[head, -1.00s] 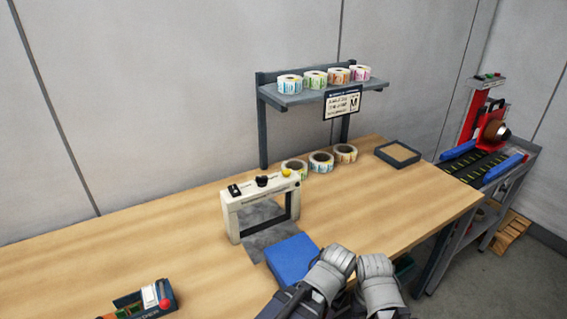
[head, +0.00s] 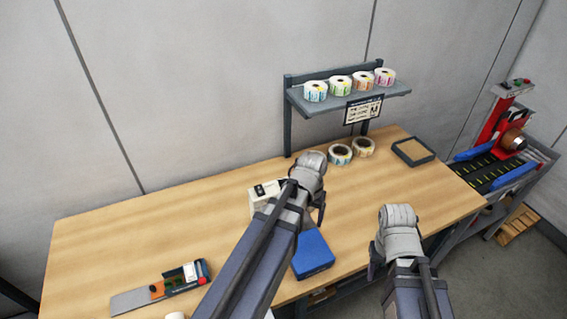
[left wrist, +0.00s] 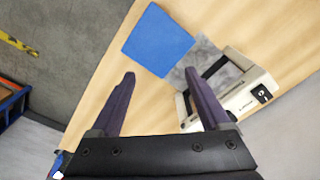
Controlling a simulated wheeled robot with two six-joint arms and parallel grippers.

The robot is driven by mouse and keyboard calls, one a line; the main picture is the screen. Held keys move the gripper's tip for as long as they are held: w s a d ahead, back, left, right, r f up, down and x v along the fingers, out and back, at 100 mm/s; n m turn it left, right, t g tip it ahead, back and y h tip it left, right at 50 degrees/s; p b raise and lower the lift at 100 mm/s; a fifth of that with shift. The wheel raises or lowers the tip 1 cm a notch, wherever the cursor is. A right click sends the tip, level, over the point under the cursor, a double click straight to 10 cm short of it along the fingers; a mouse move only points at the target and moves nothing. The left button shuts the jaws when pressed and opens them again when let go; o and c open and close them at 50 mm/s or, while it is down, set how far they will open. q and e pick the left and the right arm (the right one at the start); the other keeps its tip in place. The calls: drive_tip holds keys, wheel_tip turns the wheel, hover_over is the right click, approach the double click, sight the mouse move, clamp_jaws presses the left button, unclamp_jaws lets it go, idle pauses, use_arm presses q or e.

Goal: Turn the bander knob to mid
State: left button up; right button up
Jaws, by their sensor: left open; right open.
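The bander (head: 262,196) is a white arch-shaped machine on the bench, mostly hidden behind my left arm in the head view. Its black switch (head: 267,189) shows on its left end. The bander also shows in the left wrist view (left wrist: 240,103), with a dark switch (left wrist: 262,93). I cannot make out the knob in either current view. My left gripper (head: 318,208) is over the bench at the bander's right. Its fingers (left wrist: 160,74) are apart and empty, one overlapping the bander. My right gripper (head: 375,262) is open, near the bench's front edge, away from the bander.
A blue pad (head: 313,256) lies in front of the bander. Label rolls (head: 340,153) stand behind, below a shelf (head: 300,96) with more rolls. A dark tray (head: 413,152) is at the right. The bench's left part is clear.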

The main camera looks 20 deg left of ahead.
use_arm(q)
drive_tip(key=w+a+r+n, duration=0.2)
drive_tip(key=w+a, duration=0.7)
drive_tip(key=w, duration=0.2)
drive_tip(key=n, duration=0.1)
hover_over(283, 179)
drive_tip(key=shift+f+g, duration=0.1)
drive_tip(key=shift+g, duration=0.2)
drive_tip(key=shift+d+f, duration=0.1)
drive_tip(key=shift+f, duration=0.1)
wheel_tip(283, 179, down, 8)
drive_tip(key=b, duration=0.7)
drive_tip(key=shift+r+b, duration=0.25)
drive_tip(key=shift+b, duration=0.05)
use_arm(e)
wheel_tip(283, 179, down, 6)
drive_tip(key=shift+r, duration=0.1)
use_arm(q)
drive_tip(key=shift+r, duration=0.1)
drive_tip(key=shift+c, duration=0.2)
clamp_jaws()
